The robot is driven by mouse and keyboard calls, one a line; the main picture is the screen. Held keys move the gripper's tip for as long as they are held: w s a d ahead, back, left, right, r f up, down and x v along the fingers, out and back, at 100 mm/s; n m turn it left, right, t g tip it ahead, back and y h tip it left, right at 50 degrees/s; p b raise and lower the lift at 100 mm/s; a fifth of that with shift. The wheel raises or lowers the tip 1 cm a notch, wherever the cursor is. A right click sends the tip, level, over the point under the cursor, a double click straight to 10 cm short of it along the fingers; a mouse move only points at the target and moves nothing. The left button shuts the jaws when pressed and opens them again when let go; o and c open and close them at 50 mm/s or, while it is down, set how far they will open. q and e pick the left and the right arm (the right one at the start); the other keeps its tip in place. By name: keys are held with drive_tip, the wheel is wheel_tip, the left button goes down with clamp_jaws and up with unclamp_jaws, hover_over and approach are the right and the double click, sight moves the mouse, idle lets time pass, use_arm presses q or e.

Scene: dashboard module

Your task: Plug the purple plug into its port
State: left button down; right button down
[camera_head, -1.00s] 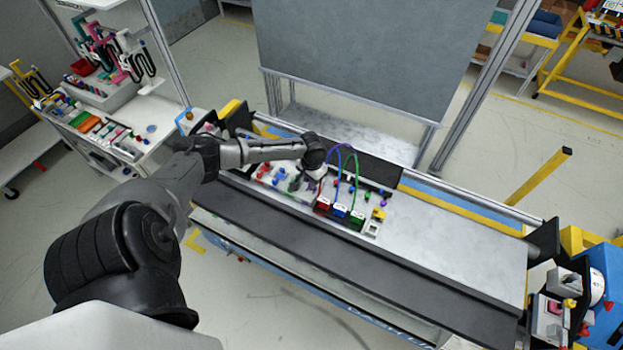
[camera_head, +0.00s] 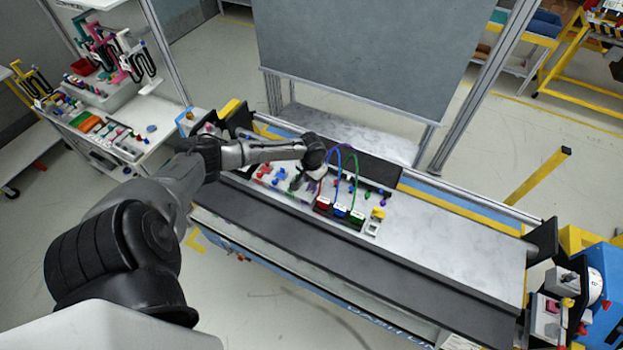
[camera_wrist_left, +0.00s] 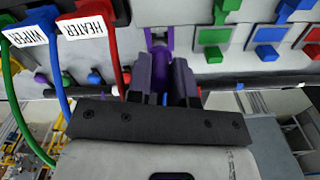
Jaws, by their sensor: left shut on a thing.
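In the left wrist view my left gripper (camera_wrist_left: 163,88) is shut on the purple plug (camera_wrist_left: 162,68), which stands between its two dark fingers. Just ahead of the plug, on the light panel, is a purple port (camera_wrist_left: 157,36). The plug lines up with it and seems very close; whether it touches or is inside I cannot tell. In the head view my left gripper (camera_head: 301,182) is low over the left part of the panel, and the plug is hidden there. My right gripper is not in view.
Red HEATER (camera_wrist_left: 87,27) and blue WIPER (camera_wrist_left: 30,35) connectors with cables stand left of the gripper in the wrist view. Green (camera_wrist_left: 213,36), blue (camera_wrist_left: 269,34) and red ports lie to the right. Cables arch beside the gripper in the head view. The worktop's right half (camera_head: 460,255) is clear.

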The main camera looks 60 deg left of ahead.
use_arm(q)
drive_tip(key=shift+p, duration=0.35)
drive_tip(key=shift+f, duration=0.1)
idle(0.5)
drive_tip(key=shift+f+b, duration=0.6)
drive_tip(key=shift+f, duration=0.55)
drive_tip(key=shift+r, duration=0.1)
drive_tip(key=shift+r+p, duration=0.9)
drive_tip(key=shift+p, duration=0.2)
idle(0.7)
drive_tip(key=shift+f+b, duration=0.3)
drive_tip(key=shift+f, duration=0.1)
idle(0.4)
